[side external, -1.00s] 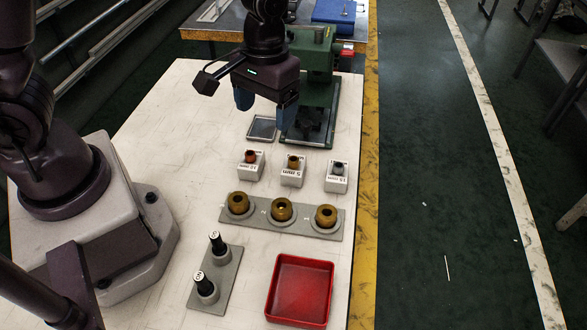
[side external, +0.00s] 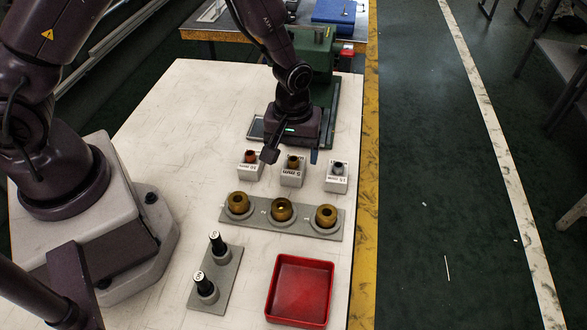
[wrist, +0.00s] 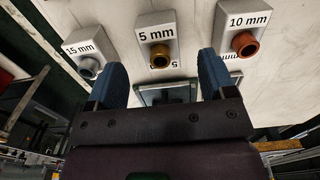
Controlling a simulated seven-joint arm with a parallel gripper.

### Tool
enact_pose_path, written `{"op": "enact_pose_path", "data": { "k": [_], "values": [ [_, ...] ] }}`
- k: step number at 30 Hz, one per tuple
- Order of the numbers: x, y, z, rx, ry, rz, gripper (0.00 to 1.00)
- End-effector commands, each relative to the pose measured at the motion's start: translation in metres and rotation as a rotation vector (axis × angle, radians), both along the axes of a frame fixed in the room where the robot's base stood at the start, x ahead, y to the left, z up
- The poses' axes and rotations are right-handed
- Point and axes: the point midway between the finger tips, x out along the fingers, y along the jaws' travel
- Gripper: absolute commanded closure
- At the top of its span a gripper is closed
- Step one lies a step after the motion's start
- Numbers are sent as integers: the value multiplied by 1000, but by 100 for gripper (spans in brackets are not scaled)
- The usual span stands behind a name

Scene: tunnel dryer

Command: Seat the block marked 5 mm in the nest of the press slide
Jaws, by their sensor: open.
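The block marked 5 mm (side external: 291,178) is a white block with a brass-coloured ring on top, in the middle of a row of three. It also shows in the wrist view (wrist: 155,38), ahead of the gap between the fingertips. My gripper (wrist: 162,62) is open and empty, its blue fingers apart. In the side view my gripper (side external: 296,157) is just behind and above this block, with no contact visible. The green press (side external: 312,52) stands at the back. My gripper and wrist hide its slide and nest in the side view.
The 10 mm block (side external: 250,170) is to the left and the 15 mm block (side external: 337,184) to the right. In front are a grey plate (side external: 262,221) with brass rings, a stand with two black-handled pieces (side external: 217,245) and a red tray (side external: 272,292).

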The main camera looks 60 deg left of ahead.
Motion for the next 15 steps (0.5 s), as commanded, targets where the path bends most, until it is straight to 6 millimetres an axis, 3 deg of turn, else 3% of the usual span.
{"op": "enact_pose_path", "data": {
  "k": [9,15],
  "values": [
    [3,3,-44,0,4,0,23],
    [4,3,-51,0,0,-1,23]
  ]
}}
